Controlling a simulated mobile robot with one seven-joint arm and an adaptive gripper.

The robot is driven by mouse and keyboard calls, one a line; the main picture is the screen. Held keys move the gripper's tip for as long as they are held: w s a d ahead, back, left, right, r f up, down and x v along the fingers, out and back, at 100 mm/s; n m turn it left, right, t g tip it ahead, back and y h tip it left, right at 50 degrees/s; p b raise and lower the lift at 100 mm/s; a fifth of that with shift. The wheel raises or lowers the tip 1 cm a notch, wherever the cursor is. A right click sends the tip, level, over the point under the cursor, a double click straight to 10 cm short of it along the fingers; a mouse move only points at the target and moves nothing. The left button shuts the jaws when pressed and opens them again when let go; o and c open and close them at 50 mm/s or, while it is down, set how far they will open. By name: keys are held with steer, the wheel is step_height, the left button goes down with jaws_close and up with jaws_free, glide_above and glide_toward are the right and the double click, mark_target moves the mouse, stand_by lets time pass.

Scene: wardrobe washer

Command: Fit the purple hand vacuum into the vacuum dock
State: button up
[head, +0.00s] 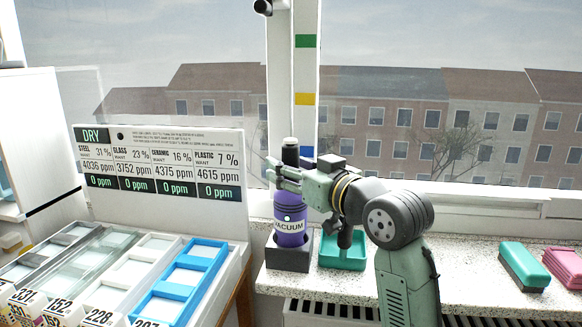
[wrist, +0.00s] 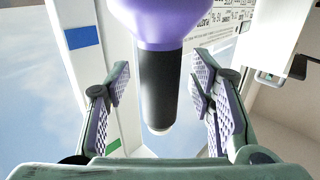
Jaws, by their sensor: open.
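The purple hand vacuum (head: 290,212) stands upright with its lower end inside the dark grey vacuum dock (head: 288,259) on the windowsill. A label reading VACUUM shows at its front. Its black handle points up. My gripper (head: 283,172) is open at the height of the handle. In the wrist view the vacuum's purple body (wrist: 160,22) and black handle (wrist: 160,85) lie between my two spread fingers (wrist: 160,88), with a gap on each side. How deep the vacuum sits in the dock is hidden by the dock's front wall.
A teal holder (head: 343,257) with a dark-handled tool stands just right of the dock. Green (head: 524,266) and pink (head: 566,267) blocks lie at the sill's right. A DRY display panel (head: 160,170) with several trays stands left. The middle right of the sill is clear.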

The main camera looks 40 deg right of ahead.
steer(key=s, duration=1.1)
steer(key=shift+s+a+r, duration=0.2)
steer(key=shift+s+a, duration=0.2)
steer(key=shift+a, duration=0.05)
